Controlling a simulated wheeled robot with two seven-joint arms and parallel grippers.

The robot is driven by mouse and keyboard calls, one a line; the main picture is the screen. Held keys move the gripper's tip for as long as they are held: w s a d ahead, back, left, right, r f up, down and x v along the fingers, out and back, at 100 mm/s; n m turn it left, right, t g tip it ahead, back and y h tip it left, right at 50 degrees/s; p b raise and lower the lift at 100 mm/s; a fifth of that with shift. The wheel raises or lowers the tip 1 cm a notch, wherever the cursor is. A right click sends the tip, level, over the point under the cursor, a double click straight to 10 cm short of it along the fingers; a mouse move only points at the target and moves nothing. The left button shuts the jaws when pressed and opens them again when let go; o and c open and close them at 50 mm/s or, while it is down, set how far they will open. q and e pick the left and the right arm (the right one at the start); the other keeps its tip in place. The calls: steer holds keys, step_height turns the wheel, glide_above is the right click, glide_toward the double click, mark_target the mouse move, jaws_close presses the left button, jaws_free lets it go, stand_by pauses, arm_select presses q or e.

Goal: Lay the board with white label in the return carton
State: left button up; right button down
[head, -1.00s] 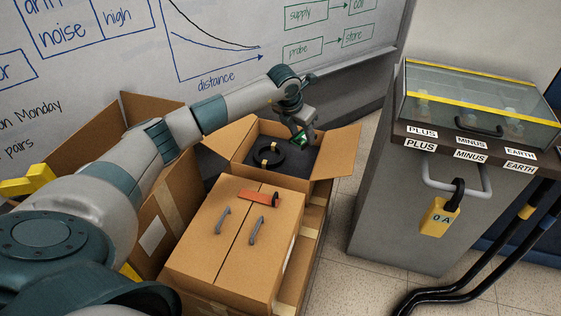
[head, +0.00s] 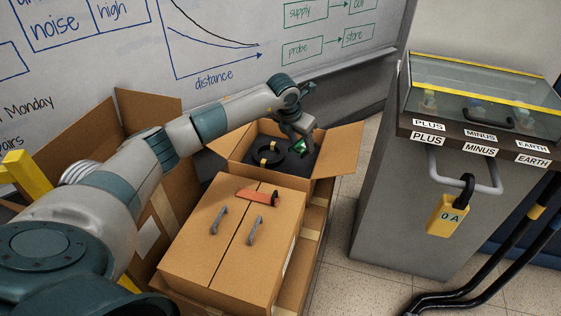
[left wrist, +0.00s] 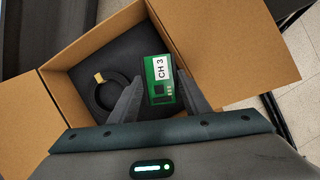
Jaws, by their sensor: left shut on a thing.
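The green board with a white label reading "CH 3" (left wrist: 161,83) is between the fingers of my left gripper (left wrist: 158,97), which is shut on it. In the head view the board (head: 301,146) shows as a small green patch under my left gripper (head: 303,140). It is over the right part of the open carton (head: 322,163). The carton has a dark foam bed (left wrist: 70,77) inside. Whether the board touches the foam I cannot tell. My right gripper is not in view.
A black coil with a yellow tag (head: 270,155) lies in the left part of the carton. A closed brown box with two grey handles and an orange-red tool (head: 258,197) stands in front. A grey cabinet (head: 405,205) with a glass-lidded case is at the right.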

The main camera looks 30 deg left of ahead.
arm_select(q)
steer(key=shift+f, duration=0.1)
